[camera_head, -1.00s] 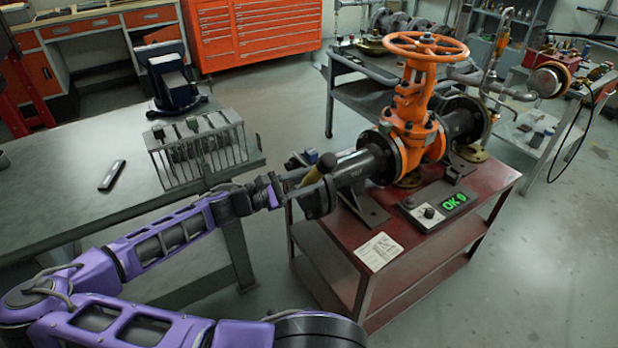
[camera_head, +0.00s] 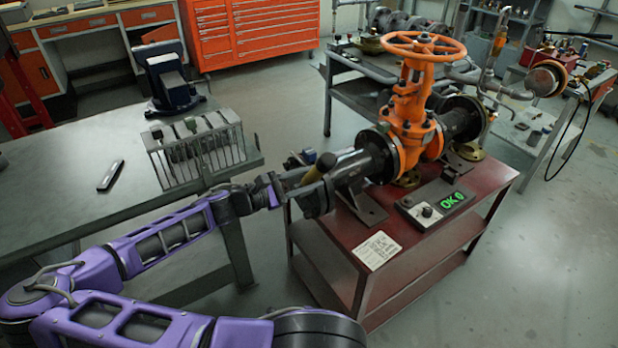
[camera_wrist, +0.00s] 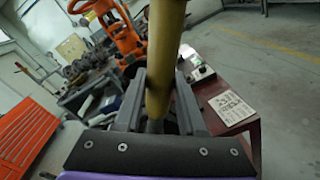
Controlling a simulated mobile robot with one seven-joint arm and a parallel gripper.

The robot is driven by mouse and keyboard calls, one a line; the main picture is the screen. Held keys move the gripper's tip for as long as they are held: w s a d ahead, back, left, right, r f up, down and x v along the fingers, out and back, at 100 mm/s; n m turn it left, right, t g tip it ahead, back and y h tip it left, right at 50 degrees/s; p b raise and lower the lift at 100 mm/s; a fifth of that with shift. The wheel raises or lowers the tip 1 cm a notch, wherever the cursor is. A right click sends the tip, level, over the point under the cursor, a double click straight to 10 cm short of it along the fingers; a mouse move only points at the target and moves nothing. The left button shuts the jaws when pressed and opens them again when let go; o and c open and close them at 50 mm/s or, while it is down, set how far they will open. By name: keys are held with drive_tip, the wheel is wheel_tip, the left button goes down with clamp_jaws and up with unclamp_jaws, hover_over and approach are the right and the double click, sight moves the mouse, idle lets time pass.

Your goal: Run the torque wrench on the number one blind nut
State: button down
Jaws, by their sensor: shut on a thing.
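My gripper (camera_head: 297,185) is at the left end of the pipe, shut on a tool with a yellow handle (camera_head: 320,166), which I take to be the torque wrench. In the wrist view the yellow handle (camera_wrist: 163,60) rises between the two grey fingers of my gripper (camera_wrist: 157,110). The blind flange (camera_head: 318,202) is at the pipe's left end, partly behind my gripper. I cannot make out the number one nut or whether the tool sits on it. The orange gate valve (camera_head: 408,125) stands upright on the red cart (camera_head: 400,262).
A control box (camera_head: 436,207) on the cart shows green "OK 0". A paper card (camera_head: 376,250) lies at the cart's front. A rack of sockets (camera_head: 197,148) and a vise (camera_head: 170,82) stand on the left bench. A dark flat object (camera_head: 110,175) lies there too.

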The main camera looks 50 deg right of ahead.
drive_tip(key=shift+s+d+r+p, duration=0.15)
drive_tip(key=shift+d+p, duration=0.15)
drive_tip(key=shift+p, duration=0.15)
idle(0.8)
drive_tip(key=shift+a, duration=0.25)
idle(1.0)
drive_tip(key=shift+v, duration=2)
